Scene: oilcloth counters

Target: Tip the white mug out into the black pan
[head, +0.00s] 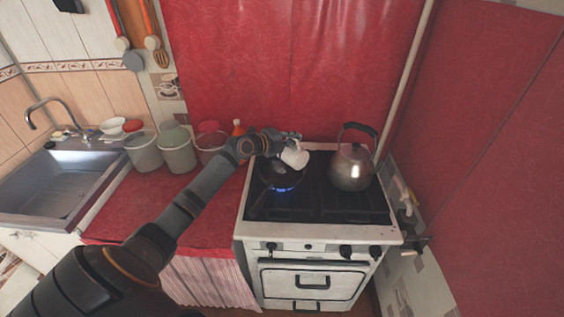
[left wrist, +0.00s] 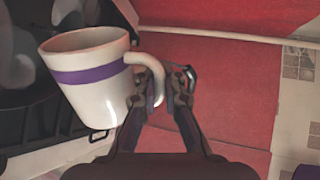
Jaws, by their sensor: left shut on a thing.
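The white mug (head: 295,155) is above the back left part of the stove, over the far side of the black pan (head: 284,178). It appears tilted in the head view. In the left wrist view the mug (left wrist: 95,85) shows a purple band and a handle. My left gripper (head: 292,137) is shut on the handle, with its fingers (left wrist: 163,82) at the handle's outer side. The inside of the mug is not clear to see. The pan sits on the left side of the stove, partly hidden by the mug and gripper. My right gripper is not in view.
A blue flame (head: 283,189) shows at the pan's near edge. A metal kettle (head: 352,168) stands on the stove (head: 330,209) to the right. Several containers (head: 178,155) stand on the red counter (head: 150,208) left of the stove. A sink (head: 55,185) is farther left.

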